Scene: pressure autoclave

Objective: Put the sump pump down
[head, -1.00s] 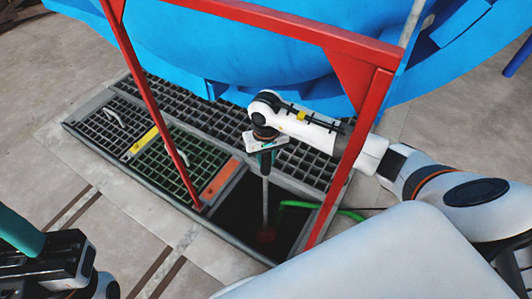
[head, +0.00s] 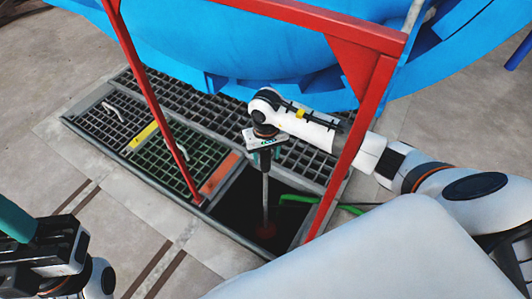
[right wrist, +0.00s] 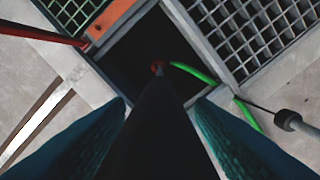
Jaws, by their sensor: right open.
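The sump pump (head: 265,231) is a red body at the bottom of a grey pole, low in the dark open pit. In the right wrist view the red pump (right wrist: 157,68) shows at the far end of the dark pole. My right gripper (head: 265,155) points down over the pit at the pole's top. Its teal fingers (right wrist: 160,130) are spread, with the pole between them and gaps on both sides. My left gripper (head: 40,245) is at the lower left, away from the pit, partly cut off; its jaw opening is not clear.
A red frame (head: 372,125) stands around the pit, its posts on either side of my right arm. Grating covers (head: 180,155) lie left of the opening. A green hose (head: 300,199) leaves the pit at right. A large blue vessel (head: 260,45) is behind.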

